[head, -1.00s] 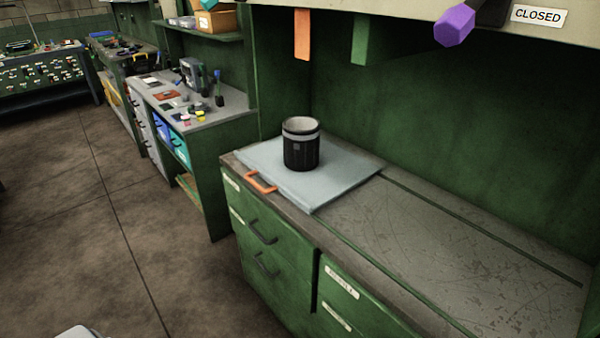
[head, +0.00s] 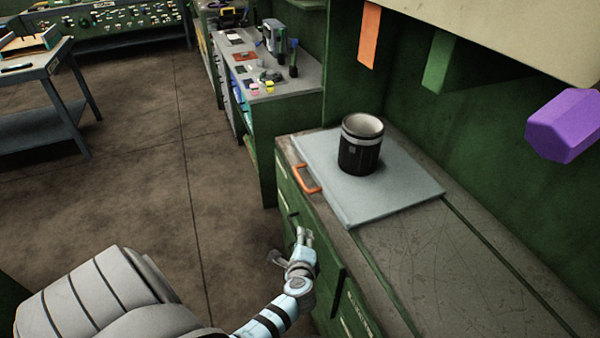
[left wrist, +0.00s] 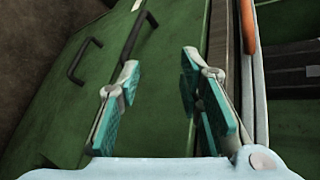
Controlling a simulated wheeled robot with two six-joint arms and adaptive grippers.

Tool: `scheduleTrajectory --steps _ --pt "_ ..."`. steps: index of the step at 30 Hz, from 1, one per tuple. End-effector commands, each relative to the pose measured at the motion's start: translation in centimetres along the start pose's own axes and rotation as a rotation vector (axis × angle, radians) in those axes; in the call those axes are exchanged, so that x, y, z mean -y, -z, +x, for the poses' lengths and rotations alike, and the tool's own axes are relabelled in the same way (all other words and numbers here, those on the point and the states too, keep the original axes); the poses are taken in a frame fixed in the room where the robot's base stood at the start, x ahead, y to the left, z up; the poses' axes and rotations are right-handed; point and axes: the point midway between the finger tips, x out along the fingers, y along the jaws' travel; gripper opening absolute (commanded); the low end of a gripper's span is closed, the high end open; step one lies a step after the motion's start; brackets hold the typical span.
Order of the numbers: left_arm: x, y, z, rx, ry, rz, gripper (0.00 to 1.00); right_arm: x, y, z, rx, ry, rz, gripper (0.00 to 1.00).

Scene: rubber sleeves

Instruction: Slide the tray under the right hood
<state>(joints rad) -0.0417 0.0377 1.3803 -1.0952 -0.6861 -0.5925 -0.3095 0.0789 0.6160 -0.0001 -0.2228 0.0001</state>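The tray is a flat pale grey-blue plate (head: 400,195) lying on the left end of the counter. Its orange handle (head: 307,180) is at the front left edge and also shows at the top right of the left wrist view (left wrist: 248,27). A black canister with a grey rim (head: 358,152) stands upright on the tray. The cream hood (head: 510,30) overhangs the counter on the right. My left gripper (head: 304,236) is in front of the cabinet, below and apart from the handle. In the left wrist view its teal-padded fingers (left wrist: 158,85) are spread and empty. My right gripper is out of view.
An orange strip (head: 369,35), a green strip (head: 438,62) and a purple knob (head: 565,125) hang by the hood. The counter (head: 450,265) right of the tray is bare. Dark drawer handles (left wrist: 85,58) jut from the green cabinet front.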

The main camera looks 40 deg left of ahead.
Motion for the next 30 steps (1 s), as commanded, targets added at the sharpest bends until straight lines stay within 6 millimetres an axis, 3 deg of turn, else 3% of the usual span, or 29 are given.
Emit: scheduleTrajectory --steps 1,3,6,11,21,25,30 --pt "4.3 -1.4 -0.6 0.054 0.076 0.048 0.33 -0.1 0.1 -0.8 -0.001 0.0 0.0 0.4" --pt "8.1 -2.9 -1.1 0.122 0.149 0.104 0.33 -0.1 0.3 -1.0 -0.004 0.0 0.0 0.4" --pt "10.1 -3.8 -1.0 0.165 0.19 0.135 0.33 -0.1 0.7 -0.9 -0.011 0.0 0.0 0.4" --pt "10.6 -4.2 2.0 0.167 0.191 0.138 0.33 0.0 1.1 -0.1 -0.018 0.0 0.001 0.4" --pt "11.9 -5.3 10.3 0.164 0.188 0.134 0.33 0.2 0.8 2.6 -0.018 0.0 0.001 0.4" --pt "12.2 -5.5 12.0 0.163 0.188 0.135 0.33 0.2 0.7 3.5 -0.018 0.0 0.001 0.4" --pt "12.6 -5.7 12.6 0.162 0.188 0.133 0.33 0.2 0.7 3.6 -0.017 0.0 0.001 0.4"
